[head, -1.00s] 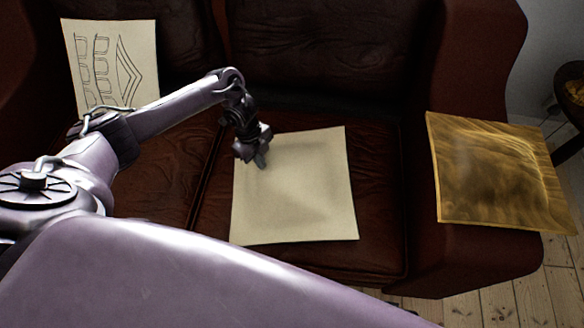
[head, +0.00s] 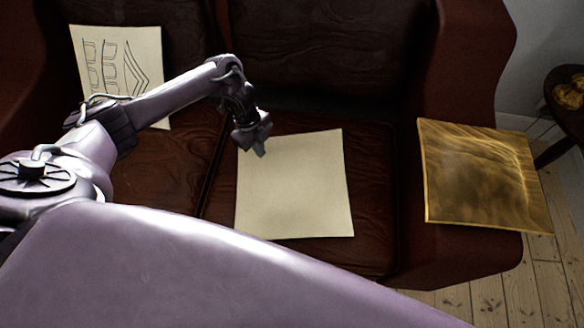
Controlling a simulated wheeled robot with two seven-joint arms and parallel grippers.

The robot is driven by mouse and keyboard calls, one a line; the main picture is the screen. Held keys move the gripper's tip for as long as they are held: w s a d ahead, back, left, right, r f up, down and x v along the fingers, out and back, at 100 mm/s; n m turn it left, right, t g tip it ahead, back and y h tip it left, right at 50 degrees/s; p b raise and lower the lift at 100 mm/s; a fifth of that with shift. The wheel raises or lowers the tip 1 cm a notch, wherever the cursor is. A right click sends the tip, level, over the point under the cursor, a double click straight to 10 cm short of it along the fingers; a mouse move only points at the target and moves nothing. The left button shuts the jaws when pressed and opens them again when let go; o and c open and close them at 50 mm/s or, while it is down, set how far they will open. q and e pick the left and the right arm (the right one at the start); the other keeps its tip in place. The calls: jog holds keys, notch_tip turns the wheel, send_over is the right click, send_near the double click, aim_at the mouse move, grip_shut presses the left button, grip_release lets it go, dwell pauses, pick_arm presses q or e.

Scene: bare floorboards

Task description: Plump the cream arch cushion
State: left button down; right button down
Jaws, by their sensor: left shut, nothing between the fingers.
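A cream cushion with dark line drawings (head: 118,62), some arch-like, leans against the sofa back at the left. A plain cream square cushion (head: 298,190) lies flat on the right seat, its visible face smooth and without a pattern. I cannot tell for sure which of the two is the arch cushion. My left gripper (head: 259,151) is shut and empty, pointing down at the plain cushion's upper left corner. Whether the fingertips touch it is unclear. My right gripper is out of view.
The dark red leather sofa (head: 315,45) has a right armrest (head: 455,70). A shiny gold cushion (head: 485,180) lies on that armrest. A dark round stand (head: 560,95) is at the far right. Bare floorboards (head: 510,290) show at the lower right.

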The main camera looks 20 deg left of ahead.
pick_arm(q)
jog(key=shift+r+p, duration=0.3)
jog(key=shift+r, duration=0.35)
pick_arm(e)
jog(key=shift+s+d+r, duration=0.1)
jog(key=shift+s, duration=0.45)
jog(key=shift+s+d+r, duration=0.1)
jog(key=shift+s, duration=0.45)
